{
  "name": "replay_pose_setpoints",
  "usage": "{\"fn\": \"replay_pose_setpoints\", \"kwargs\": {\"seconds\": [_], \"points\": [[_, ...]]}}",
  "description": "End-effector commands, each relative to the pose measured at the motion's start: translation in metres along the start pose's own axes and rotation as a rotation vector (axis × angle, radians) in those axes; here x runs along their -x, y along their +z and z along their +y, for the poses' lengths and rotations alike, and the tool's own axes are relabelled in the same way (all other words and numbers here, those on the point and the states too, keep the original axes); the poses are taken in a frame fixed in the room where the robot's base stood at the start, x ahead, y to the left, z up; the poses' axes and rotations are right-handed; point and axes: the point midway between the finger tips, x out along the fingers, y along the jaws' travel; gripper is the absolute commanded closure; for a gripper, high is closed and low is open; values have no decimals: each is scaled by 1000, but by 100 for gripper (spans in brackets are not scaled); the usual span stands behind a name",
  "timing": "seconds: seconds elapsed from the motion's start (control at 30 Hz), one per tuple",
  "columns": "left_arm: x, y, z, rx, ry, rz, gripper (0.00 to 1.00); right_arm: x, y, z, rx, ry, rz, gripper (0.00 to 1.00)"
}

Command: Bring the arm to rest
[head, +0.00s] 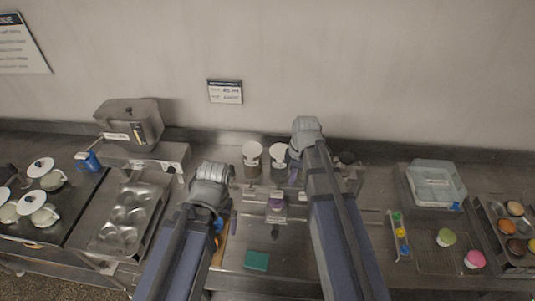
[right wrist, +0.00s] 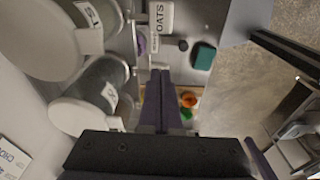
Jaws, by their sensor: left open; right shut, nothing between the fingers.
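My left arm reaches in from the lower left of the head view. Its gripper (head: 226,222) is over the middle of the steel counter (head: 290,262), its fingers partly hidden by my wrist. It is open. My right arm reaches further back, towards the wall. Its gripper (head: 294,176) is mostly hidden behind the arm in the head view. In the right wrist view the right gripper (right wrist: 160,74) has its two purple fingers together, with nothing held between them. Lidded canisters (right wrist: 90,110) stand close to the left of it there.
Two canisters (head: 252,160) stand at the back. A muffin tin (head: 128,216) and grey machine (head: 130,122) are left; a clear bin (head: 436,186) and pastry tray (head: 493,213) right.

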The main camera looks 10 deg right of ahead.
Motion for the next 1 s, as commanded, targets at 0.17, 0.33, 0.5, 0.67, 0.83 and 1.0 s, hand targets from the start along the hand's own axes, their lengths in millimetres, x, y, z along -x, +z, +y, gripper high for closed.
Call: {"fn": "replay_pose_setpoints", "kwargs": {"seconds": [0.17,0.33,0.5,0.67,0.83,1.0], "points": [[-3,0,0,0,0,0,0,-3,-1,-2,-5,-1,-1,100],[-40,-2,4,-5,-1,1,0,-42,-12,-23,-92,-7,-23,100],[-94,-6,8,-14,-2,2,0,-99,-30,-60,-276,-6,-70,100],[-144,-9,13,-23,-3,3,0,-151,-43,-96,-464,13,-115,100],[-193,-12,17,-31,-5,4,0,-202,-52,-134,-662,48,-157,100],[-224,-14,20,-38,-6,5,0,-232,-56,-159,-807,84,-180,100]]}}
